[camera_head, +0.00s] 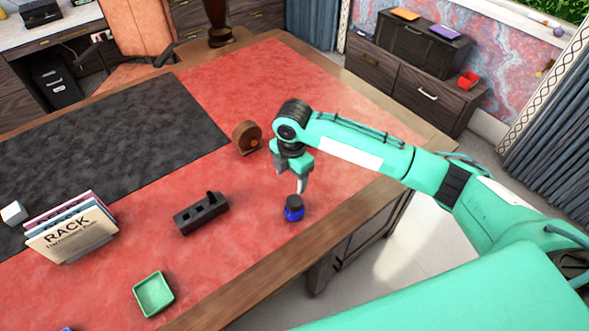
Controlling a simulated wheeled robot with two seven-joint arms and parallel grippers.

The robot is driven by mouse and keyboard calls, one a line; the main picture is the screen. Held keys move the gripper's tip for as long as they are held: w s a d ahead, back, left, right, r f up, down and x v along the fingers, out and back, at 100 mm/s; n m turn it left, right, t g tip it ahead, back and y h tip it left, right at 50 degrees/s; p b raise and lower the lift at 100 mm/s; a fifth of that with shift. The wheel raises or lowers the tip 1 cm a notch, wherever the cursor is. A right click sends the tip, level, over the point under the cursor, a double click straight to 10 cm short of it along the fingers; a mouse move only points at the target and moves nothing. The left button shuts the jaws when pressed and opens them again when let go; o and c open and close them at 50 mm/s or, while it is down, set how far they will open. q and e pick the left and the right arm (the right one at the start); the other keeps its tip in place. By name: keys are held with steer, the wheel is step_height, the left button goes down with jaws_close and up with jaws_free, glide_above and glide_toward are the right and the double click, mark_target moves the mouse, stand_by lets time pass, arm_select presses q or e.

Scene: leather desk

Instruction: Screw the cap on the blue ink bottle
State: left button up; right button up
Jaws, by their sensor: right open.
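The blue ink bottle (294,214) stands upright on the red leather near the desk's right edge. A dark cap (294,201) sits on top of it; whether it is screwed tight cannot be seen. My right gripper (301,186) points down just above the cap, with its fingers open and nothing visible between them. A small gap seems to lie between fingertips and cap, but contact is hard to tell at this size. My left gripper is not in view.
A dark slotted block (200,213) stands left of the bottle. A green square tray (153,294) lies nearer the front edge. Books (70,238) stand at the left. A round brown wooden object (246,138) stands behind. Red leather around the bottle is clear.

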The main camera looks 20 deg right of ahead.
mark_target(295, 201)
steer(key=f+p, duration=0.1)
steer(key=f, duration=0.3)
steer(key=d+f+p, duration=0.1)
steer(key=f, duration=0.3)
steer(key=f+p, duration=0.1)
steer(key=f, duration=0.3)
steer(key=shift+w+d+f, duration=0.15)
steer(key=shift+w+f, duration=0.1)
steer(key=shift+w, duration=0.1)
steer(key=c, duration=1)
steer(key=shift+f, duration=0.1)
